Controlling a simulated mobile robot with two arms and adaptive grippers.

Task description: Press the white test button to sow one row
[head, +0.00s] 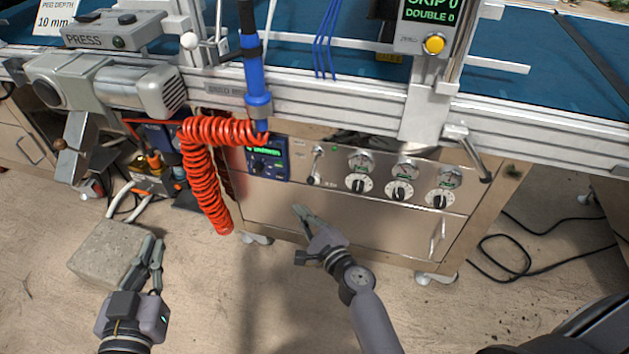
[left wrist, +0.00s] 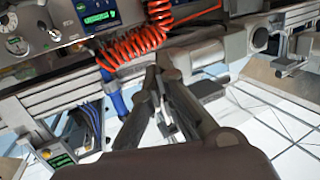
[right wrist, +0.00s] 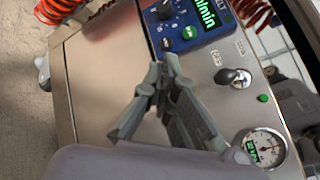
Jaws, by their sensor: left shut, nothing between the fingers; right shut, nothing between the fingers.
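The machine's front panel (head: 335,172) carries a small lever switch (head: 316,166), several round gauges and black dials, and a blue controller (head: 267,160) with a green display. My right gripper (head: 300,210) is shut and empty in front of the cabinet, below the panel. In the right wrist view its fingers (right wrist: 163,65) point towards the blue controller (right wrist: 185,38), with the lever switch (right wrist: 240,78) and a green lamp (right wrist: 263,98) to the right. My left gripper (head: 155,244) is shut and empty, low over the floor at left.
A coiled orange hose (head: 205,180) hangs left of the panel. A display box with a yellow button (head: 434,44) stands above the rail. A grey block (head: 100,255) lies on the floor beside my left gripper.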

